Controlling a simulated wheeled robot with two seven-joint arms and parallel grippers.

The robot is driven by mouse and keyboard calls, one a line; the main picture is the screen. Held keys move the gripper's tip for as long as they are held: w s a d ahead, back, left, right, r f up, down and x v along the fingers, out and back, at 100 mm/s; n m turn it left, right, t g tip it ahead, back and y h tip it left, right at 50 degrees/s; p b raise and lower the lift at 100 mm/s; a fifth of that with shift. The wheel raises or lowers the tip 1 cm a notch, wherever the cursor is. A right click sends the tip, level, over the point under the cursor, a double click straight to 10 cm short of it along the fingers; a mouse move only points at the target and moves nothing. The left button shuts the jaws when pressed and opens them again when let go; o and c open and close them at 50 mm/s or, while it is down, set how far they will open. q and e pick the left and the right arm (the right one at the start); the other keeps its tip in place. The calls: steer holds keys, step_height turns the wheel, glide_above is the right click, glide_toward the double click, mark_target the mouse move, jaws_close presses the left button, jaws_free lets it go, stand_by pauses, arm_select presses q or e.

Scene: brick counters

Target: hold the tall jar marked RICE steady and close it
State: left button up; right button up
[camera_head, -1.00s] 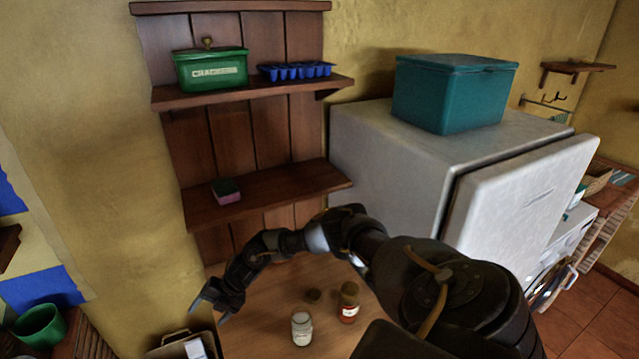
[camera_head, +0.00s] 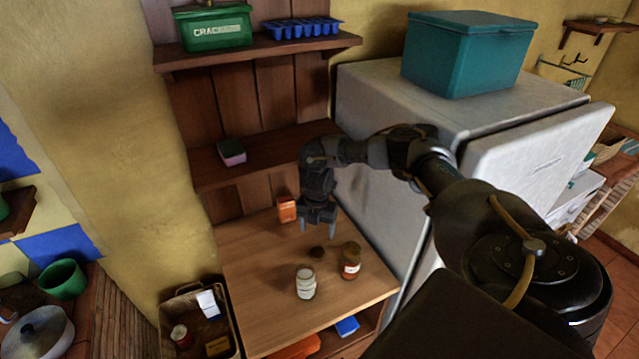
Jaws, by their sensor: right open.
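A glass jar with pale contents (camera_head: 306,284) stands upright near the middle of the wooden tabletop (camera_head: 255,270). Its label is too small to read, so I cannot tell for certain that it says RICE. A small dark round piece (camera_head: 317,252), which looks like a lid, lies on the tabletop behind it. A second jar (camera_head: 350,263) with red contents and a brown top stands to the right. My right gripper (camera_head: 318,232) is open and empty, pointing down above the tabletop just behind the dark round piece. My left gripper is out of view.
An orange box (camera_head: 286,209) stands at the back of the tabletop against the boards. The white fridge (camera_head: 380,185) bounds the right side. A basket (camera_head: 185,345) with several items sits at the left. The tabletop's left part is clear.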

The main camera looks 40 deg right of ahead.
steer(key=b, duration=0.5)
glide_above(317, 252)
step_height(317, 252, down, 6)
steer(key=shift+s+r, duration=0.1)
steer(key=shift+r, duration=0.1)
steer(key=shift+s, duration=0.1)
step_height(317, 252, down, 5)
steer(key=b, duration=0.5)
steer(key=shift+f, duration=0.2)
steer(key=shift+r, duration=0.1)
steer(key=c, duration=1)
steer(key=shift+c, duration=0.2)
